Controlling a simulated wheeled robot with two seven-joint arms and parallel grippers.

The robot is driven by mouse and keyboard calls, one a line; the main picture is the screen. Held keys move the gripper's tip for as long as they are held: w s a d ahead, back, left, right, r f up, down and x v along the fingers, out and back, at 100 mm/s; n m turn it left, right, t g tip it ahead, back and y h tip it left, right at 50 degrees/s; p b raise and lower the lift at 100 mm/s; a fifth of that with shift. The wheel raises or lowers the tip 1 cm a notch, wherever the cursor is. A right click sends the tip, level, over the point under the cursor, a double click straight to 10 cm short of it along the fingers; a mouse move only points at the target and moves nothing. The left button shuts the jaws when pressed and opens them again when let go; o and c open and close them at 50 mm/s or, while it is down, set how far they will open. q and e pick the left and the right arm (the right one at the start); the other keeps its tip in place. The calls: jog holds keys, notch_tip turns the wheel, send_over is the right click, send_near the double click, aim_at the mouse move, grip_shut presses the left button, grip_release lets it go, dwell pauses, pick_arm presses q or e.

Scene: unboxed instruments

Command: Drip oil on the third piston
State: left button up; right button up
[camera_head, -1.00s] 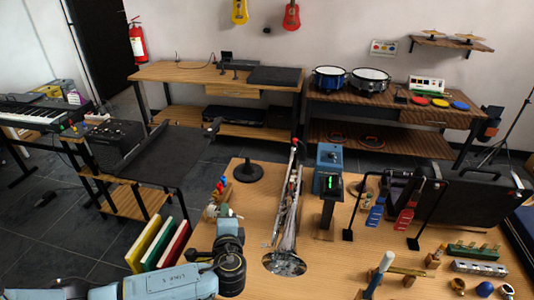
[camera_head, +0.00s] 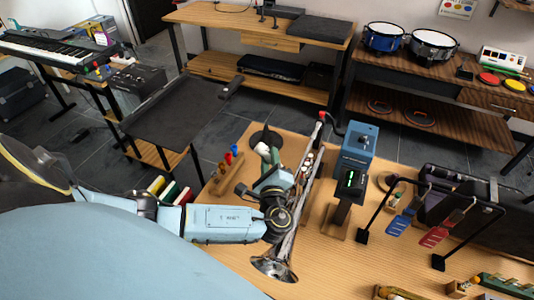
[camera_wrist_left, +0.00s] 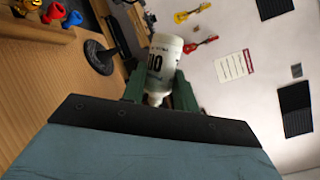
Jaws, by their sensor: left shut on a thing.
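My left gripper (camera_head: 268,158) reaches in from the left, just beside the trumpet (camera_head: 277,268) on the wooden table. In the left wrist view its green fingers (camera_wrist_left: 160,88) are shut on a white bottle (camera_wrist_left: 163,62) with dark lettering. The bottle's narrow end points back toward the gripper's palm. In the head view the bottle is small and hard to make out. The trumpet's bell faces the front, and my gripper and wrist cover part of its side. I cannot tell the third piston apart from the others. My right gripper is not in view.
A blue box (camera_head: 358,148) and a device with a green display (camera_head: 350,183) stand right of the trumpet. A round black base (camera_head: 266,137) is behind the gripper. Small coloured pieces (camera_head: 231,156) stand to its left. A black frame with blue and red tags (camera_head: 400,222) is further right.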

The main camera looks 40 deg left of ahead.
pick_arm(q)
jog(key=shift+w+d+f, duration=0.15)
jog(key=shift+d+f, duration=0.2)
jog(key=shift+f, duration=0.05)
jog(key=shift+w+d+f+b, duration=0.15)
jog(key=shift+d+b, duration=0.15)
jog(key=shift+d, duration=0.2)
jog(key=shift+w+d+f+b, duration=0.1)
jog(key=shift+d+f+b, duration=0.05)
jog(key=shift+d+b, duration=0.3)
jog(key=shift+w+d+f+b, duration=0.15)
jog(key=shift+d+b, duration=0.05)
jog(key=shift+d, duration=0.35)
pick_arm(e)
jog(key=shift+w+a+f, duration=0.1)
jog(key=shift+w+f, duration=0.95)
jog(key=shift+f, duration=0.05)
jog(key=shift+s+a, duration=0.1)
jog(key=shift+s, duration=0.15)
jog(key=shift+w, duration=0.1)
